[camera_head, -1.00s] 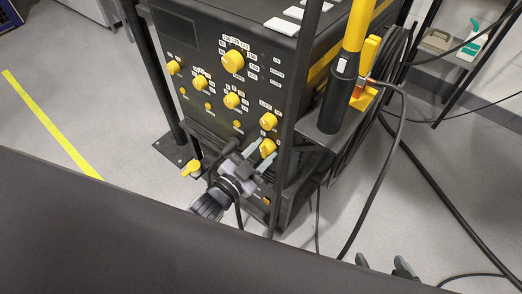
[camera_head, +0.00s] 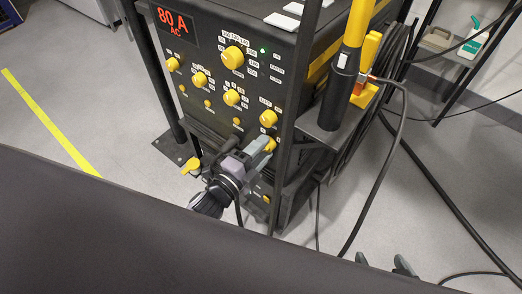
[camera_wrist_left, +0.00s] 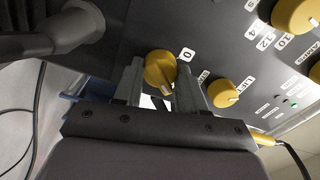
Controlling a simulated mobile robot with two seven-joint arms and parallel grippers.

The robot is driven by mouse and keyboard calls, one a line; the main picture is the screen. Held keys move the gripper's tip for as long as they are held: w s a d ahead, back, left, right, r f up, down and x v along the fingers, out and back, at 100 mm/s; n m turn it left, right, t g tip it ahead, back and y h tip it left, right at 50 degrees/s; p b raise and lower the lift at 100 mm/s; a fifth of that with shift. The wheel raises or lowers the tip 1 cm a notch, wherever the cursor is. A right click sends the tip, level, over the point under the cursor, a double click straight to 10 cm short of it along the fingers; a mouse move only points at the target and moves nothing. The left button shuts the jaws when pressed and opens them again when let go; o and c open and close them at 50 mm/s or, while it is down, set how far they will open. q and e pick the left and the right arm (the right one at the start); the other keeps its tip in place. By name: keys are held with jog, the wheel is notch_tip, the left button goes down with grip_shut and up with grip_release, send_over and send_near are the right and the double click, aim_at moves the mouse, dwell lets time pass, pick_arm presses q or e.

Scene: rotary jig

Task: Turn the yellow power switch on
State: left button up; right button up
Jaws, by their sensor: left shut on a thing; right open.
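The yellow power switch (camera_head: 270,143) is the lowest large knob at the right of the black machine's front panel (camera_head: 215,118). In the left wrist view the yellow power switch (camera_wrist_left: 160,70) sits between the two fingers, with a "0" label beside it and its white pointer line turned away from that label. My left gripper (camera_head: 262,147) is shut on this knob; it also shows in the left wrist view (camera_wrist_left: 160,85). The display (camera_head: 174,24) is lit red with "80 A AC", and a green light (camera_head: 263,51) is on. My right gripper (camera_head: 383,264) shows only its fingertips, apart and empty, at the bottom edge.
Other yellow knobs (camera_head: 232,57) sit above and left of the switch. A dark post (camera_head: 288,120) stands close right of my left gripper. A torch holder (camera_head: 335,115) and hanging cables (camera_head: 395,150) are at the right. Open floor (camera_head: 60,70) lies left.

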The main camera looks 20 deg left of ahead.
pick_arm(q)
jog(key=shift+a+m, duration=0.1)
jog(key=shift+m, duration=1.1)
jog(key=shift+b, duration=0.3)
jog(key=o, duration=1.1)
jog(key=shift+c, duration=0.2)
jog(key=v, duration=0.7)
